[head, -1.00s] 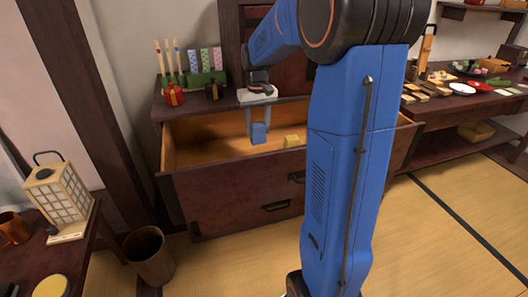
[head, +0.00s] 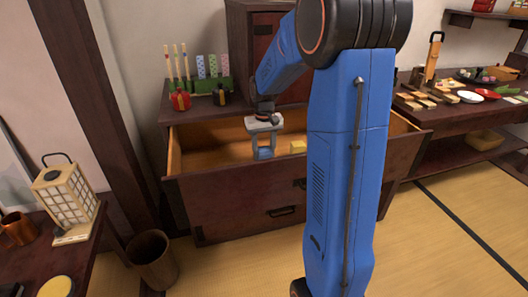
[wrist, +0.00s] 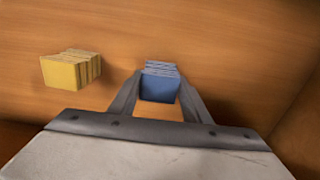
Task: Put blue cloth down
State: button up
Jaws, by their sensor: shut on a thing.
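The blue cloth (head: 264,153) is a small folded block between the fingers of my gripper (head: 264,147), inside the open top drawer (head: 240,186). My gripper points down and is shut on the cloth. In the wrist view the blue cloth (wrist: 159,84) shows its folded layers between the two fingertips, over the wooden drawer floor (wrist: 220,50). I cannot tell whether the cloth touches the floor. A folded yellow cloth (head: 298,146) lies in the drawer to the right of the blue one; in the wrist view the yellow cloth (wrist: 71,70) is to its left, apart from it.
The chest top holds a green rack (head: 208,86) with patterned pieces and a red bundle (head: 180,99). The drawer's front wall stands close before my gripper. A wicker bin (head: 151,259) and a lantern (head: 66,200) are at the left. Bare drawer floor surrounds the cloths.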

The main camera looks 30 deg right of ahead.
aim_at(264, 149)
jog(key=shift+f, duration=0.15)
jog(key=o, duration=1.1)
notch_tip(264, 149, up, 12)
jog(key=shift+r, duration=0.2)
jog(key=shift+s, duration=0.1)
